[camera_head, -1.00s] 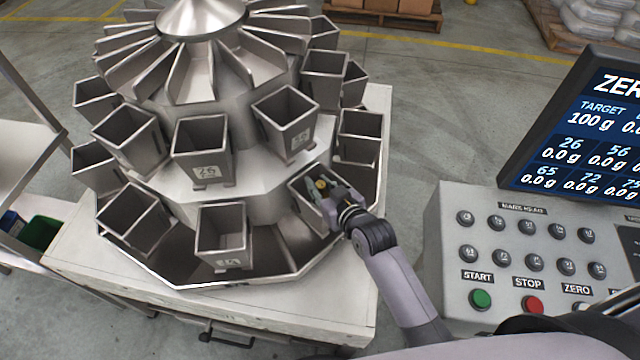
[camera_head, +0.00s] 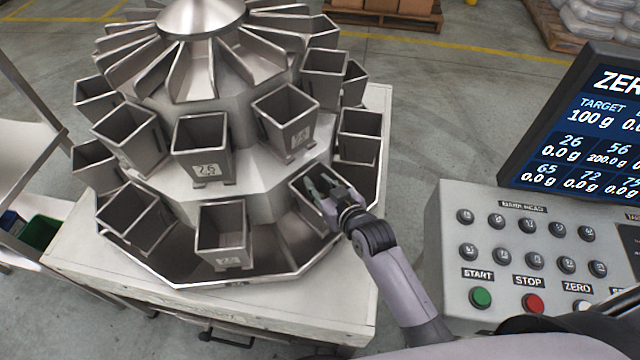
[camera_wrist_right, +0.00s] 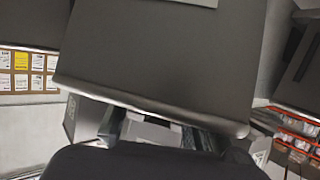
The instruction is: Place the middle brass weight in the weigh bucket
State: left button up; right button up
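My right gripper (camera_head: 321,184) is over the mouth of a grey metal weigh bucket (camera_head: 308,213) at the right of the lower ring in the head view. Its two fingers are spread, with no weight visible between them. The brass weight is not visible in any view now; the inside of that bucket is largely hidden by the gripper and its wall. In the right wrist view, the fingers (camera_wrist_right: 152,133) show partly below a large grey bucket (camera_wrist_right: 160,60), spaced apart. My left gripper is not in view.
Other metal buckets (camera_head: 202,150) surround the weigher's cone (camera_head: 200,18), close to my right gripper. The control panel (camera_head: 530,250) stands to the right.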

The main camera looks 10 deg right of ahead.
jog(key=shift+s+f, duration=0.25)
jog(key=shift+f, duration=0.45)
jog(key=shift+r, duration=0.25)
jog(key=shift+w+r+p, duration=0.1)
jog(key=shift+r+p, duration=0.25)
jog(key=shift+r, duration=0.2)
jog(key=b+v, duration=0.1)
jog(key=v, duration=1)
jog(key=shift+s+r+b, duration=0.25)
jog(key=shift+r+b, duration=0.05)
jog(key=shift+r, duration=0.05)
jog(key=shift+d+f, duration=0.1)
